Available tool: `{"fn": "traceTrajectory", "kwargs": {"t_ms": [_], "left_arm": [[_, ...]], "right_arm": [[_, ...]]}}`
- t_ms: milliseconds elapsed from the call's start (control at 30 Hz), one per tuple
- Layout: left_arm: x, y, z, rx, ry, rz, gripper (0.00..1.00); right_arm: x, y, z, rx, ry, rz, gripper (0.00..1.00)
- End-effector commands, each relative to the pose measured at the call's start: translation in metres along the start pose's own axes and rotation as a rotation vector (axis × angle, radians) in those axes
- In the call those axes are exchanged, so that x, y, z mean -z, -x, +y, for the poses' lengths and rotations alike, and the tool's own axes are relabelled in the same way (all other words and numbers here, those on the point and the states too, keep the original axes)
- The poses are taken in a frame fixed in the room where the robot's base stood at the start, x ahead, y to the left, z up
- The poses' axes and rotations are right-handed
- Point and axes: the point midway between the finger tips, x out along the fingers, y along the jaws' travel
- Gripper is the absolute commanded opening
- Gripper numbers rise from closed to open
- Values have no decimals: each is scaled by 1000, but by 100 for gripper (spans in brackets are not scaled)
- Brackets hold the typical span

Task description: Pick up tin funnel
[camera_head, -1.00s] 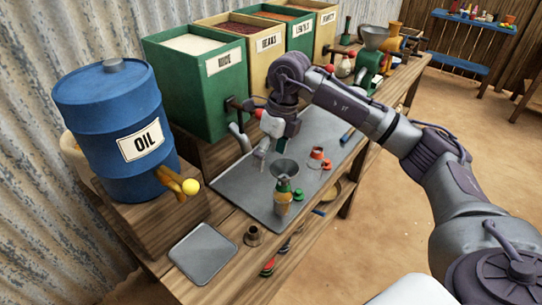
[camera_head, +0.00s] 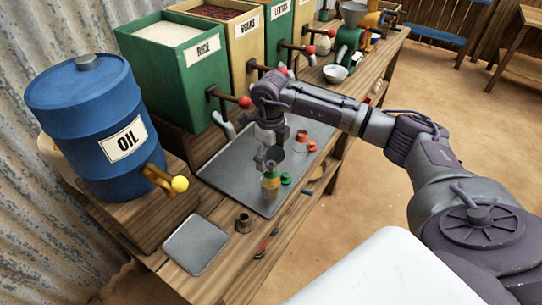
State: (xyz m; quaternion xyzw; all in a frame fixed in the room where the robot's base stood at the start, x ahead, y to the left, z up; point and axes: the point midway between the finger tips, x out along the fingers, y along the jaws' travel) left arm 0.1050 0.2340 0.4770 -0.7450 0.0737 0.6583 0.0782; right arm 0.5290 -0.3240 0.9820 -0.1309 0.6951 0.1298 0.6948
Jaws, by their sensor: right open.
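The tin funnel (camera_head: 275,153) is a small grey cone that appears to sit in the top of a bottle (camera_head: 270,183) with an orange and green wrap. The bottle stands upright on the grey metal tray, near its front edge. My right gripper (camera_head: 267,158) points down just behind and beside the funnel, with its fingers open and close to the rim. The fingers partly overlap the funnel's outline, and I cannot tell whether they touch it. My left gripper is not in view.
A blue oil drum (camera_head: 85,110) with a yellow-knobbed tap stands left. Grain bins (camera_head: 190,70) with red-knobbed levers line the back. A small grey plate (camera_head: 196,243) and brown cup (camera_head: 244,223) are in front.

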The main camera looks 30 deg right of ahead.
Motion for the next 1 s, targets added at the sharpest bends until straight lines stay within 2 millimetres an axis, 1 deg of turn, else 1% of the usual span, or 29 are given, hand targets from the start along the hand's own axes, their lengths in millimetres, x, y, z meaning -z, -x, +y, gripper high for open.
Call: {"fn": "traceTrajectory", "kwargs": {"t_ms": [33, 100, 200, 300, 433, 467, 600, 667, 1000], "left_arm": [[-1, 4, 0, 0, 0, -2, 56], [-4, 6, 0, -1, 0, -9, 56], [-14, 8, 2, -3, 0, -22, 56], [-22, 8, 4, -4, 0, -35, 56], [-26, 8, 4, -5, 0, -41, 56], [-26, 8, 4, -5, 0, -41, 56], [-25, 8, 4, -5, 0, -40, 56], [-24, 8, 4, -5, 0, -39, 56], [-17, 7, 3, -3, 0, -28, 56]], "right_arm": [[0, -7, 1, -2, -1, 3, 85], [0, -16, 1, -3, 0, 2, 85], [0, -24, 0, -1, 0, 1, 85], [0, -26, 0, 0, 0, -1, 85], [0, -26, 0, 0, 1, -1, 85], [0, -26, 0, 0, 1, -1, 81], [0, -26, 0, -1, 0, -1, 58], [0, -26, 0, -1, 0, -1, 49], [-1, -25, 0, -1, 0, -1, 47]]}}
